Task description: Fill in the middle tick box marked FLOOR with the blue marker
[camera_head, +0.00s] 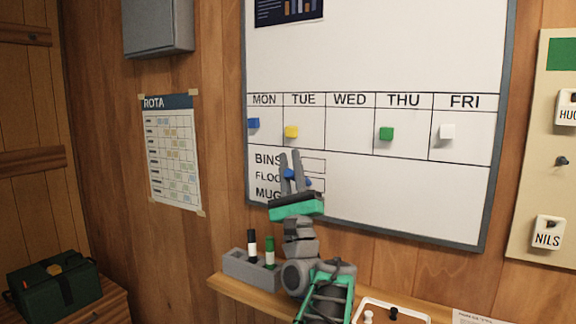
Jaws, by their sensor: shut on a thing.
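The whiteboard (420,200) on the wall has a list at its lower left reading BINS, FLOOR and MUGS. Each word's tick box is to its right; the FLOOR box (319,184) is partly covered by my gripper. My gripper (292,158) points up in front of this list and covers the end of FLOOR. It is shut on the blue marker (290,174), which shows as blue between and beside the fingers. Whether the blue at the FLOOR box is marker or ink, and whether the tip touches the board, I cannot tell.
A grey holder (238,265) on the wooden shelf (231,290) has a black-capped marker (252,243) and a green-capped marker (269,250). A white tray (420,318) is right of my arm. Coloured magnets sit in the weekday row above. A rota sheet (172,150) hangs left.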

